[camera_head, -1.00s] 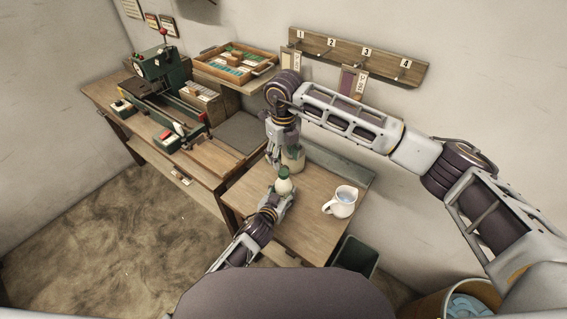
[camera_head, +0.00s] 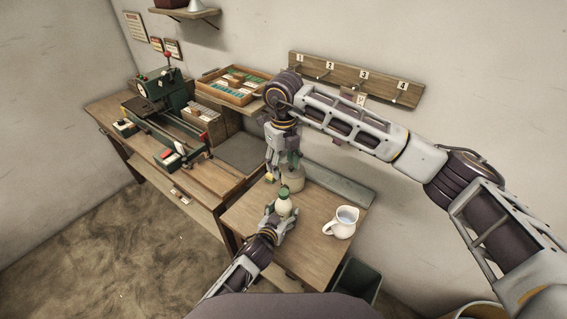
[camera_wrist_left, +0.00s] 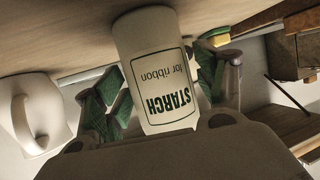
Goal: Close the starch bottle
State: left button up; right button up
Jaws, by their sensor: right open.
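How tightly that top sits cannot be told. In the left wrist view, which is upside down, the bottle (camera_wrist_left: 157,70) shows its "STARCH for ribbon" label.
A beige jar (camera_head: 294,181) stands close behind the bottle, near my right gripper. A white jug (camera_head: 341,222) stands to the right on the table (camera_head: 310,252). A workbench (camera_head: 206,180) with a green machine lies to the left. A dark bin (camera_head: 357,281) is below the table's right side.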

pick_arm(q)
jog(key=shift+s, duration=0.1)
dwell(0.4)
jog(key=v, duration=1.1)
jog(key=shift+s+a, duration=0.2)
jog(key=shift+s, duration=0.1)
jog(key=shift+r, duration=0.1)
dwell(0.8)
